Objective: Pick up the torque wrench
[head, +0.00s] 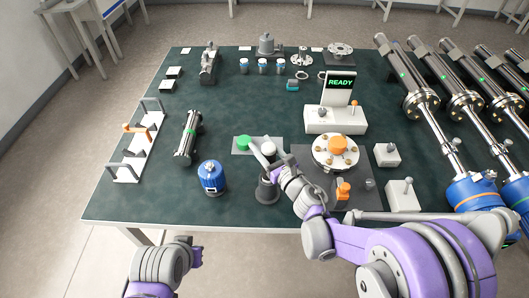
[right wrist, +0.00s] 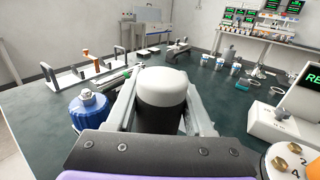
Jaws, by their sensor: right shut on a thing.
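My right gripper (head: 262,156) is shut on a dark cylinder with a pale rounded top (right wrist: 162,90), which stands between its fingers in the right wrist view. The dark lower body (head: 268,189) also shows in the head view, and its upper part is covered by the fingers. No thing is clearly recognisable as a torque wrench. A small orange-ended tool (head: 137,128) sits on the white rack (head: 129,172) at the left, far from my right gripper; its kind is too small to tell. My left gripper (head: 196,256) is off the table's front edge, its jaw gap unclear.
A flanged disc with an orange centre (head: 336,152) and a READY display (head: 339,87) are to the right. The table's front left is clear.

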